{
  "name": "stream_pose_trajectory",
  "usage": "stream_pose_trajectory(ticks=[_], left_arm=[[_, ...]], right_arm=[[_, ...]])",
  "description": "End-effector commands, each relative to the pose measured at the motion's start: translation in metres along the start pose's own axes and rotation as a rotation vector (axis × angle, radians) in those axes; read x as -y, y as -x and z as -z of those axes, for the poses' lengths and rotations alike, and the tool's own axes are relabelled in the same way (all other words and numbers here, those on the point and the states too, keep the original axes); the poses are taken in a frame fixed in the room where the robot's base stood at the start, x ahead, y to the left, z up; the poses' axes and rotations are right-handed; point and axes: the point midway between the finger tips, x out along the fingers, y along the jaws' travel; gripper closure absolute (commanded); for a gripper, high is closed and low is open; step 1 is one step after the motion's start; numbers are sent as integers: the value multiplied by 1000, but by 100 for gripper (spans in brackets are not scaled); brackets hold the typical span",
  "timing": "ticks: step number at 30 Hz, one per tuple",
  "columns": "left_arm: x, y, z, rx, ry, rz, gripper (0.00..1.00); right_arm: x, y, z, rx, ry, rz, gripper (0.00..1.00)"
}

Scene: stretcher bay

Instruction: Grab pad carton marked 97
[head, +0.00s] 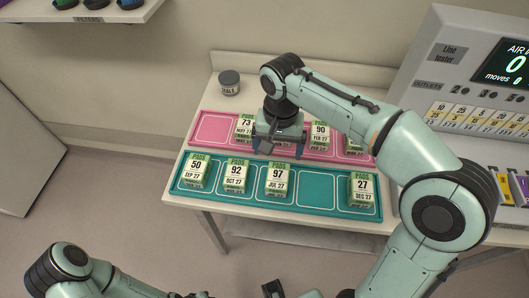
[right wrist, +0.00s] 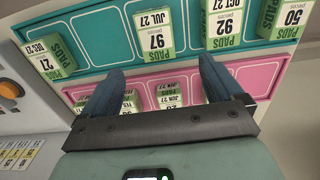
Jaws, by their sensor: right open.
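The pad carton marked 97 (head: 277,179) is a green and white box, dated JUL 27, standing in a compartment of the teal tray (head: 321,205). It also shows in the right wrist view (right wrist: 152,36), just beyond and roughly between the fingertips. My right gripper (head: 278,150) is open and empty above the pink tray, behind carton 97 and apart from it. In the right wrist view its two blue fingers (right wrist: 160,70) are spread wide. Part of my left arm shows at the bottom left of the head view; its jaws cannot be made out.
Carton 92 (head: 235,177) and carton 50 (head: 195,172) stand left of 97; carton 27 (head: 362,188) stands at the right end. Cartons 73 (head: 245,124) and 90 (head: 320,132) stand on the pink tray (head: 211,127). A dark jar (head: 229,83) stands behind. A tester panel (head: 458,75) is at right.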

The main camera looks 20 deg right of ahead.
Motion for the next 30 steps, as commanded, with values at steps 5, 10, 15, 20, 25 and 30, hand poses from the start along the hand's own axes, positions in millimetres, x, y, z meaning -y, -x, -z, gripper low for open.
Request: stream_pose_trajectory(ticks=[5,10,15,20,25,30], left_arm=[[3,-4,-3,6,3,2,57],[6,-12,-6,11,4,3,57],[8,-16,-8,13,5,4,57],[9,-17,-8,14,5,4,57],[10,-20,-8,14,5,5,57],[11,-22,-9,16,6,5,57]], right_arm=[[-3,-6,-2,-1,-9,-4,6],[-4,-40,-3,3,-9,-7,6],[-4,-67,-2,1,-8,-4,6],[-4,-78,-2,0,-8,-3,6],[-6,-98,-5,2,-8,-5,6],[-7,-122,-6,1,-8,-4,6]])
